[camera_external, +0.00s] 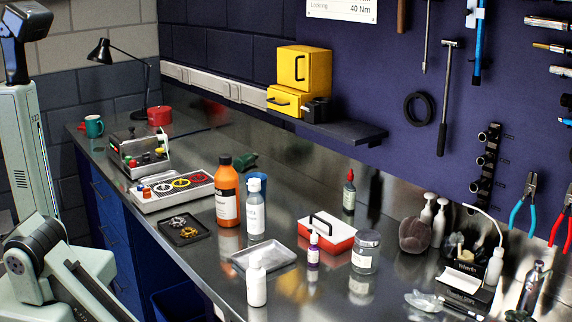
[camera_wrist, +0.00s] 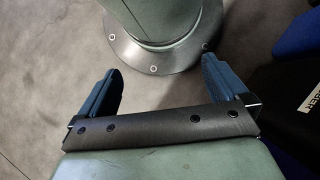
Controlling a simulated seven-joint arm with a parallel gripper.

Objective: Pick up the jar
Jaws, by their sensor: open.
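A clear glass jar (camera_external: 365,251) with a silvery lid and a pale label stands upright on the metal bench, right of the red and white box. My gripper (camera_wrist: 162,85) shows in the wrist view with its two blue fingers wide apart and nothing between them. It points down at the floor and my own round base, away from the bench. The jar is not in the wrist view. In the external view my arm is at the left edge, and the gripper's fingers cannot be made out there.
Close to the jar are a red and white box (camera_external: 325,235), a small purple bottle (camera_external: 313,250) and a brown lumpy object (camera_external: 415,235). A metal tray (camera_external: 263,256), a white bottle (camera_external: 256,285) and an orange bottle (camera_external: 227,195) stand to the left. A dark shelf (camera_external: 345,131) juts out behind.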

